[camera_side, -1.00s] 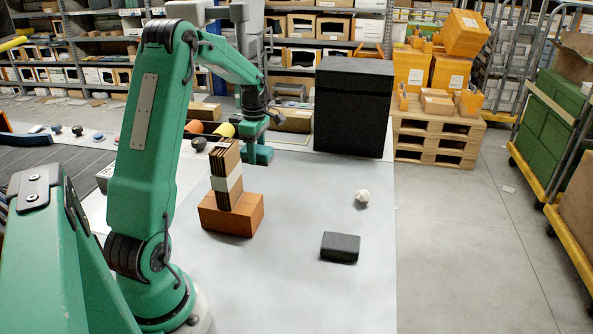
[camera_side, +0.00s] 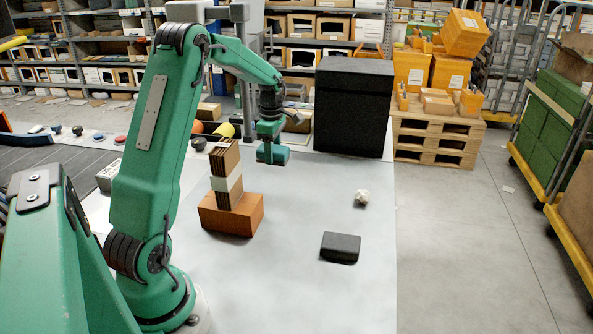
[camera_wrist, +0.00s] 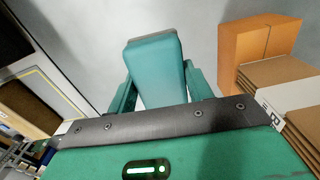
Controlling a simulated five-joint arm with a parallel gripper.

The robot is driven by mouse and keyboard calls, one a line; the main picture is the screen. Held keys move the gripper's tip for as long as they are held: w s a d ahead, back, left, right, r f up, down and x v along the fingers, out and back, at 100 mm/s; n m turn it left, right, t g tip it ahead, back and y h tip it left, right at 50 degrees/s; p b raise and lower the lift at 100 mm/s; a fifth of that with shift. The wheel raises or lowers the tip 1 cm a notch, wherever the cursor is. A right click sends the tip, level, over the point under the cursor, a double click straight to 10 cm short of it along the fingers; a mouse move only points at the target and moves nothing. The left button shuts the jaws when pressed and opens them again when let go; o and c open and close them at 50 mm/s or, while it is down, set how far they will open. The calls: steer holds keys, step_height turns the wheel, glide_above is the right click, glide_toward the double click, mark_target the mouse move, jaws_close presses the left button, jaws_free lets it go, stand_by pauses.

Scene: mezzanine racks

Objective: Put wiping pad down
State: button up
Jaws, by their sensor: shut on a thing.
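The wiping pad (camera_wrist: 155,72) looks like a smooth teal block in the wrist view, close in colour to my gripper. My gripper (camera_wrist: 158,88) is shut on it, with one finger along each side. In the side view, my gripper (camera_side: 272,155) is low at the back of the grey work surface (camera_side: 310,190), left of the big black box. The pad is hard to tell from the fingers there. I cannot tell whether its underside touches the surface.
A brown box (camera_side: 231,213) with a banded cardboard stack (camera_side: 226,175) stands front left of my gripper. A dark block (camera_side: 340,247) and a crumpled white ball (camera_side: 361,198) lie at right. The black box (camera_side: 353,108) stands behind. The middle surface is clear.

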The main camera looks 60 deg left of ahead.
steer(key=w+d, duration=1.2)
steer(key=d, duration=0.2)
glide_above(314, 182)
steer(key=shift+n, duration=0.3)
steer(key=f, duration=0.6)
steer(key=shift+a+f, duration=0.2)
steer(key=shift+f, duration=0.2)
steer(key=shift+f, duration=0.15)
steer(key=shift+f, duration=1.9)
steer(key=shift+f, duration=0.1)
steer(key=o, duration=1)
steer(key=shift+c, duration=0.2)
